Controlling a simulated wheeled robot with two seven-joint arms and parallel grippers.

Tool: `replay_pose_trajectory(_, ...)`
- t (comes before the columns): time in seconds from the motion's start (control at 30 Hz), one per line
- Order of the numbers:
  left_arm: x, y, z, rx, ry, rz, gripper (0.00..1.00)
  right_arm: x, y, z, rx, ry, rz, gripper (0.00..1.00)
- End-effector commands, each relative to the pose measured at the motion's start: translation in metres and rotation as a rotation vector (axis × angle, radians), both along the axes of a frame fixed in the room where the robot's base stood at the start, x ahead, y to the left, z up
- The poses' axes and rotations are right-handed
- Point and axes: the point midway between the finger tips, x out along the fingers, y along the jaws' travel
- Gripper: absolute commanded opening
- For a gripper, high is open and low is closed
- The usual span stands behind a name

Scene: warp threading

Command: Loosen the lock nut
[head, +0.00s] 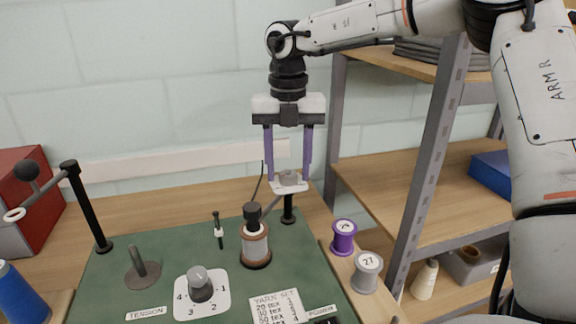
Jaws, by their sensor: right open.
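My right gripper (289,178) points straight down at the back right of the green board, its two purple fingers apart. Between and just below the fingertips is a small grey piece on a pale plate (289,187), above a short black post (288,211). It may be the lock nut, but I cannot tell for sure; the fingertips partly cover it. I cannot tell whether the fingers touch it. A spool (256,246) with a black cap (252,214) stands just in front and to the left. My left gripper is not in view.
Purple (343,238) and grey (367,271) spools stand at right, beside a metal shelf (428,165).

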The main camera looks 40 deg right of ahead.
Motion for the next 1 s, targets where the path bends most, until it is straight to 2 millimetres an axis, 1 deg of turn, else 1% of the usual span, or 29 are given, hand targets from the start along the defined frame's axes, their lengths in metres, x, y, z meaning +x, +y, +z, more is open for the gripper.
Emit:
replay_pose_trajectory(0.1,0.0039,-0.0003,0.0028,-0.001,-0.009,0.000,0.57,-0.0001,-0.0001,-0.0011,0.000,0.000,0.000,0.46)
replay_pose_trajectory(0.23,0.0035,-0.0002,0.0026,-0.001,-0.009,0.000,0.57,-0.0001,-0.0001,-0.0010,0.000,0.000,0.000,0.46)
replay_pose_trajectory(0.37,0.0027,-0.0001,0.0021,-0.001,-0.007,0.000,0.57,-0.0001,-0.0001,-0.0008,0.000,0.000,0.000,0.24)
replay_pose_trajectory(0.4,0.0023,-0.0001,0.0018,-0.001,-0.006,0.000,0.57,-0.0001,-0.0001,-0.0008,0.000,0.000,0.000,0.17)
replay_pose_trajectory(0.47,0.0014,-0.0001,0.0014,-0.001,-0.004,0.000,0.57,-0.0001,-0.0001,-0.0008,0.000,0.000,0.000,0.07)
replay_pose_trajectory(0.5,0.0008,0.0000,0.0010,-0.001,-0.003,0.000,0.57,-0.0001,-0.0001,-0.0007,0.000,0.000,0.000,0.04)
replay_pose_trajectory(0.77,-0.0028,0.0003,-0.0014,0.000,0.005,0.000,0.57,-0.0001,-0.0001,-0.0006,-0.001,0.001,0.029,0.04)
replay_pose_trajectory(1.0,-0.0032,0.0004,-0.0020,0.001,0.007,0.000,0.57,-0.0003,0.0001,-0.0007,0.000,0.001,0.154,0.04)
